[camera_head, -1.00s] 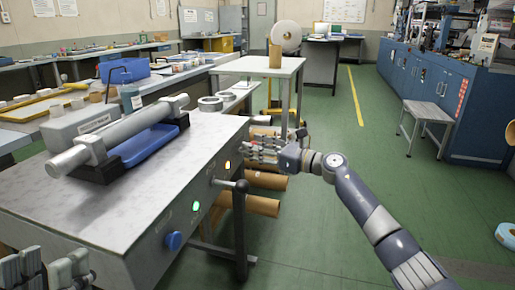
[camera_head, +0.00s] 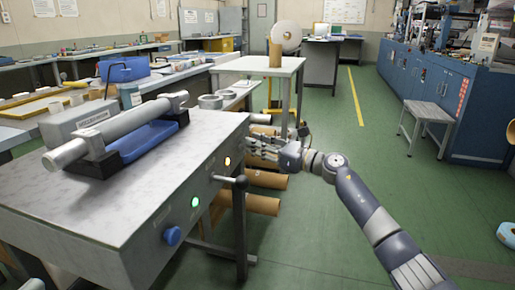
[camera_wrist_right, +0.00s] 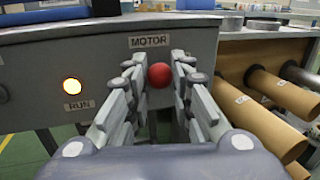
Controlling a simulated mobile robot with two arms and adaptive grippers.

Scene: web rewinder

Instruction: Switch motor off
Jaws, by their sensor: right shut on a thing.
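The motor switch shows in the right wrist view as a red ball knob (camera_wrist_right: 159,75) under a plate marked MOTOR (camera_wrist_right: 150,41), on the grey front panel of the rewinder table. My right gripper (camera_wrist_right: 158,80) has its fingers on both sides of this knob and is shut on it. In the head view my right gripper (camera_head: 262,147) is at the right end of the panel, and its fingers hide the knob. The lamp marked RUN (camera_wrist_right: 72,86) glows yellow-white, left of the knob. My left gripper is not in view.
The rewinder table (camera_head: 40,205) carries a roller (camera_head: 125,125). A green lamp (camera_head: 195,202), a blue knob (camera_head: 172,236) and a black-tipped lever (camera_head: 240,182) are on its front. Brown tubes (camera_wrist_right: 268,105) stick out at right.

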